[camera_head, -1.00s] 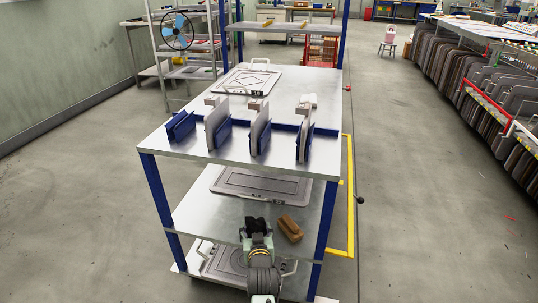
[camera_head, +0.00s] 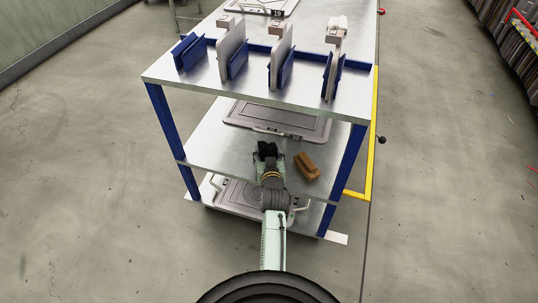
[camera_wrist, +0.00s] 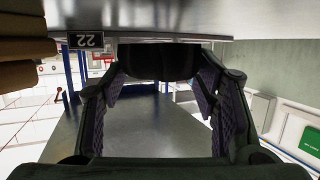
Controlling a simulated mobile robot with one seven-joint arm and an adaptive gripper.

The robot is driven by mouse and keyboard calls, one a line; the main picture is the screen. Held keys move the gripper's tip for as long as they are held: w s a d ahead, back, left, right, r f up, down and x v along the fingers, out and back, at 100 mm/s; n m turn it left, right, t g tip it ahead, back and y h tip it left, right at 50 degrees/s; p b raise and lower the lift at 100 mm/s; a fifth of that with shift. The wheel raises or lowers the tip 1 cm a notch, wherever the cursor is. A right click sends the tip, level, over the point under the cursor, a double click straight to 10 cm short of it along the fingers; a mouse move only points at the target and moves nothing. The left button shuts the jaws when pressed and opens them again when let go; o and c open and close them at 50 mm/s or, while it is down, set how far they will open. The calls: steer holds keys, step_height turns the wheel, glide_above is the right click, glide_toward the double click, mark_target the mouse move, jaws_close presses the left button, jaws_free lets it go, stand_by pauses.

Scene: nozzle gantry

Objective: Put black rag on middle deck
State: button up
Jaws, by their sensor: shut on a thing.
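The black rag (camera_head: 267,149) is a small dark bundle at the tip of my gripper (camera_head: 268,157). In the wrist view the rag (camera_wrist: 158,62) sits between the two fingers of my gripper (camera_wrist: 162,78), which are shut on it. My gripper is over the front part of the middle deck (camera_head: 205,139), a bare metal shelf of the blue-posted cart. The deck's surface (camera_wrist: 200,22) fills the top of the wrist view, close to the rag. Whether the rag touches the deck I cannot tell.
A brown block (camera_head: 306,167) lies on the middle deck right of my gripper. A grey panel (camera_head: 275,119) lies farther back there. The top deck (camera_head: 200,88) overhangs with upright blue holders. A lower deck holds another grey panel (camera_head: 232,194). A yellow rail (camera_head: 372,150) runs along the right side.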

steer(key=shift+f, duration=1)
steer(key=shift+f, duration=0.15)
steer(key=o, duration=1)
steer(key=shift+o, duration=0.2)
